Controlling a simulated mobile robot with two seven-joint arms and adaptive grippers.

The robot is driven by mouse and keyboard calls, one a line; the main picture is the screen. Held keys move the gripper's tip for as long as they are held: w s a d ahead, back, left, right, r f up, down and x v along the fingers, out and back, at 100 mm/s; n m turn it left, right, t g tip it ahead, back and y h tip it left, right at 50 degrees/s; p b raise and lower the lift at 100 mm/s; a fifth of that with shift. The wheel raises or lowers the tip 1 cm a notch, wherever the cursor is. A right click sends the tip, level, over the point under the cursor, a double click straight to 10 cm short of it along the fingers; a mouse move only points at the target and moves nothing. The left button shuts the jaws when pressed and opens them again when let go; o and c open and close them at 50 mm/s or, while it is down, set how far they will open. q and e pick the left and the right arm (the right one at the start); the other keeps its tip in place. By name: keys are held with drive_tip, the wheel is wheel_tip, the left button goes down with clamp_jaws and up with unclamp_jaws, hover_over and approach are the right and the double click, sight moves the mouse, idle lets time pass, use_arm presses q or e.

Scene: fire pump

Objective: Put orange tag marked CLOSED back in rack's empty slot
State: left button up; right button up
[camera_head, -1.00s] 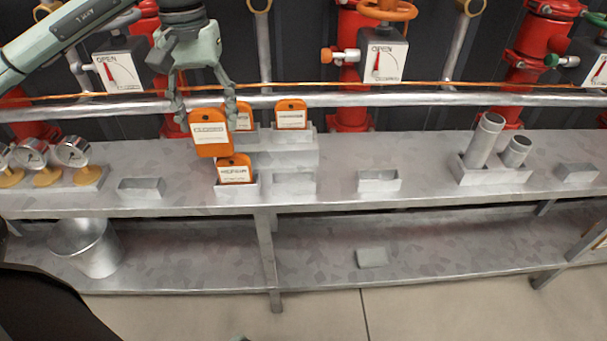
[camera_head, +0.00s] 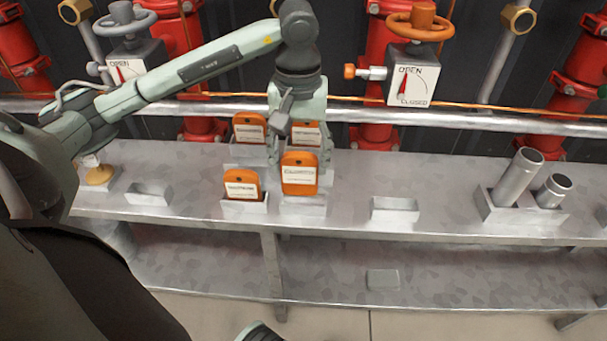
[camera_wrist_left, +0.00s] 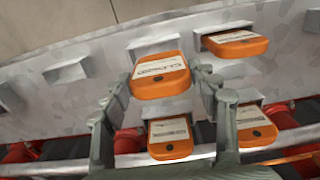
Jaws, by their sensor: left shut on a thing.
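My left gripper (camera_head: 298,152) is shut on an orange tag (camera_head: 299,176) with a white label, held upright at the front right slot (camera_head: 304,208) of the grey rack. The tag's lower edge is at the slot's rim; I cannot tell whether it is inside. In the left wrist view the gripper (camera_wrist_left: 163,88) has a finger at each side of the tag (camera_wrist_left: 160,76), and the slot (camera_wrist_left: 152,46) lies just beyond it. The label is too small to read surely. Other orange tags stand in the front left (camera_head: 242,186), back left (camera_head: 249,128) and back right slots (camera_head: 308,132). My right gripper is not in view.
A small empty holder (camera_head: 395,209) stands right of the rack, another (camera_head: 149,194) left of it. A holder with two grey cylinders (camera_head: 518,178) is farther right. A silver pipe (camera_head: 430,118) and red pipes with valves run behind the bench (camera_head: 450,190).

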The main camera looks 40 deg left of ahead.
sight(303, 195)
use_arm(q)
drive_tip(key=shift+d+f, duration=0.45)
drive_tip(key=shift+f, duration=0.1)
drive_tip(key=shift+w+f, duration=0.1)
drive_tip(key=shift+f, duration=1.6)
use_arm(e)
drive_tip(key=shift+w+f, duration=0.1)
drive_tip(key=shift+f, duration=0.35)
use_arm(q)
drive_tip(key=shift+f, duration=0.1)
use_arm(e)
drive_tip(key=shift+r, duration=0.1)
use_arm(q)
drive_tip(key=o, duration=1.2)
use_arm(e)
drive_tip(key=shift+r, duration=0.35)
